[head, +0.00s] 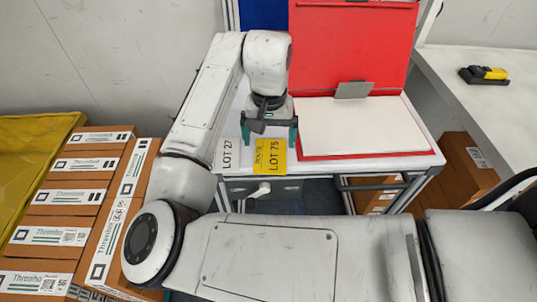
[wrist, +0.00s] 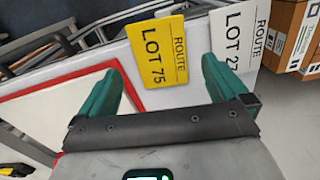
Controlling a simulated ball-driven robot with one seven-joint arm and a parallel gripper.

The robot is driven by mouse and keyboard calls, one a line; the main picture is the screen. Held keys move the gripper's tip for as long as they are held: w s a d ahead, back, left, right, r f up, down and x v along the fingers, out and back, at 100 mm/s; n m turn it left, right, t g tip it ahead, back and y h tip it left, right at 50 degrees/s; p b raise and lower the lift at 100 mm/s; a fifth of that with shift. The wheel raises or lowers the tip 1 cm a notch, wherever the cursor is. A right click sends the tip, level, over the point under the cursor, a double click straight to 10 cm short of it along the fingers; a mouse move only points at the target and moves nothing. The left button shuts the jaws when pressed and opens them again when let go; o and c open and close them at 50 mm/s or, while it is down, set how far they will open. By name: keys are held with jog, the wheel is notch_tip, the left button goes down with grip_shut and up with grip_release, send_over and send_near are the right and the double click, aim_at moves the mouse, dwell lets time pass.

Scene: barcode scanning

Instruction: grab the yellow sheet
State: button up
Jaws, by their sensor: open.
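The yellow sheet (head: 270,157), marked "LOT 75", hangs at the front edge of the white table, partly over the edge. A white sheet (head: 228,155), marked "LOT 27", is beside it on the left. My gripper (head: 270,142) is open and above the yellow sheet, its teal fingers pointing down. In the wrist view the yellow sheet (wrist: 158,50) lies between and just beyond the two fingertips of my gripper (wrist: 160,75). The white sheet (wrist: 237,35) is to the right there. Nothing is held between the fingers.
A red clipboard (head: 308,157) with white paper lies on the table (head: 400,163), right of the sheets. A yellow and black device (head: 484,74) is on the right counter. Cardboard boxes (head: 68,210) are stacked at left. Free space lies in front of the table edge.

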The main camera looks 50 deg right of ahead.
aim_at(270, 160)
jog(key=shift+d+f+p, duration=0.1)
jog(key=shift+f+p, duration=0.6)
jog(key=shift+f, duration=2.8)
jog(key=shift+s, duration=0.1)
jog(key=shift+c, duration=0.2)
jog(key=c, duration=0.7)
jog(key=shift+r, duration=0.1)
